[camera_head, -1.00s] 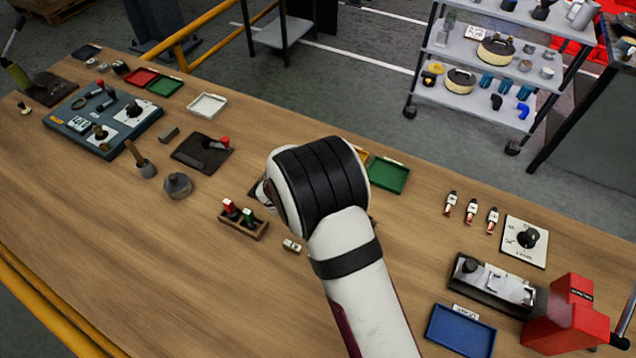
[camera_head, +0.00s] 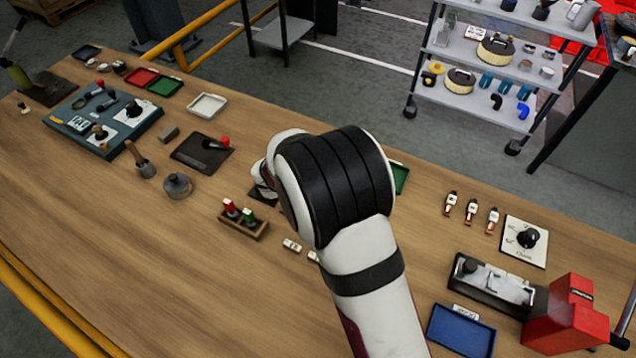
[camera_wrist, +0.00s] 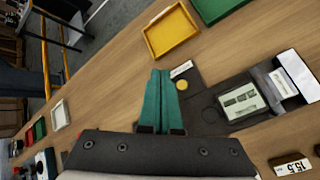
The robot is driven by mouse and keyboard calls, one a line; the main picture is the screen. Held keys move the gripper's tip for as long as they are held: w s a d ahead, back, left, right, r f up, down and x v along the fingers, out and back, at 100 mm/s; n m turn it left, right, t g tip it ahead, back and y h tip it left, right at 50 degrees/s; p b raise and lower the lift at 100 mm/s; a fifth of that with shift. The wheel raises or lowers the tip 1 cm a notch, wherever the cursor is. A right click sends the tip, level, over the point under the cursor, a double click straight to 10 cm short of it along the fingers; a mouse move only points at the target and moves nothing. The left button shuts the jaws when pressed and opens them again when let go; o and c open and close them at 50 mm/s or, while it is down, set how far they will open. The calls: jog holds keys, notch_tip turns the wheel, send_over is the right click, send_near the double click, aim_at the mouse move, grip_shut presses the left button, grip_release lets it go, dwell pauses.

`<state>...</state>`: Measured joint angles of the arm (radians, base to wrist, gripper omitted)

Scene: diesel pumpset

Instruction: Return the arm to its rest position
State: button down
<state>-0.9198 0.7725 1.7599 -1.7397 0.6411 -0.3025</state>
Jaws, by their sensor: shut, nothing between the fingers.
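My gripper (camera_wrist: 160,74) shows in the wrist view as two teal fingers held together, empty, above the wooden bench. Near the fingertips are a dark mat with a yellow round piece (camera_wrist: 182,85) and a device with a pale display (camera_wrist: 240,102). I cannot tell how high the fingers are above the mat. In the head view my arm's white and black links cover the middle of the bench, and the gripper is hidden behind them.
A yellow tray (camera_wrist: 172,31) lies beyond the fingers. A wooden holder (camera_head: 243,225) with red and green pieces stands left of my arm. A blue tray (camera_head: 461,330) and a red machine (camera_head: 566,314) stand at the right. The front left bench is clear.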

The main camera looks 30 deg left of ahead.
jog(key=s+d+r+m+g+h, duration=0.15)
jog(key=d+r+m, duration=0.3)
jog(key=d, duration=0.45)
jog(key=d+r+m+g+h, duration=0.1)
jog(key=d+r+m+h, duration=0.15)
jog(key=d+m, duration=0.45)
jog(key=s+d+r+m+g+h, duration=0.15)
jog(key=d+r+m, duration=0.25)
jog(key=d, duration=0.6)
jog(key=s+d+r+m+g, duration=0.2)
jog(key=s+d+m, duration=0.3)
jog(key=s+d, duration=0.1)
jog(key=s+m+g+y, duration=0.3)
jog(key=s+m+y, duration=0.3)
jog(key=s+m, duration=0.7)
jog(key=s, duration=0.6)
jog(key=shift+s+a+r, duration=0.15)
jog(key=shift+s+a, duration=0.1)
jog(key=shift+a, duration=0.15)
